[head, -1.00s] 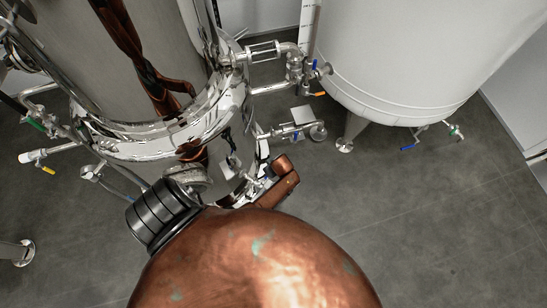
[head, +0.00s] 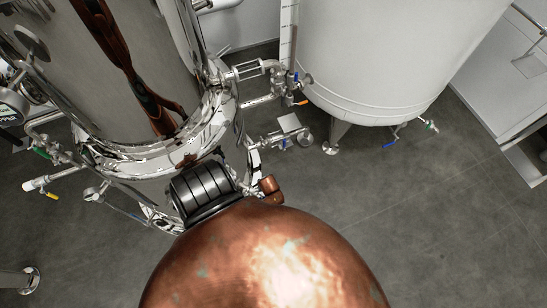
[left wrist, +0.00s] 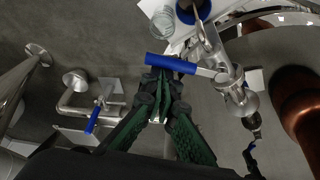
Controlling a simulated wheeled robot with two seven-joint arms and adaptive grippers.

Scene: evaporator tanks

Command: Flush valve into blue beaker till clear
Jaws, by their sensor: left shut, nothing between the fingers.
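In the left wrist view my left gripper (left wrist: 163,82) is shut and empty. Its fingertips are just below a blue valve handle (left wrist: 170,63) on a steel valve (left wrist: 232,78); I cannot tell whether they touch it. A round, dark-blue open vessel (left wrist: 193,10), perhaps the blue beaker, shows only partly at the top edge. A clear glass jar (left wrist: 163,22) is left of it on a white surface. In the head view my own body and arm hide the left gripper. My right gripper is not in either view.
A second blue-handled valve (left wrist: 92,120) is on piping at the left of the wrist view. A steel tank (head: 150,75) with pipes is at left in the head view, a white tank (head: 385,60) at right. Grey floor (head: 430,210) is clear at right.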

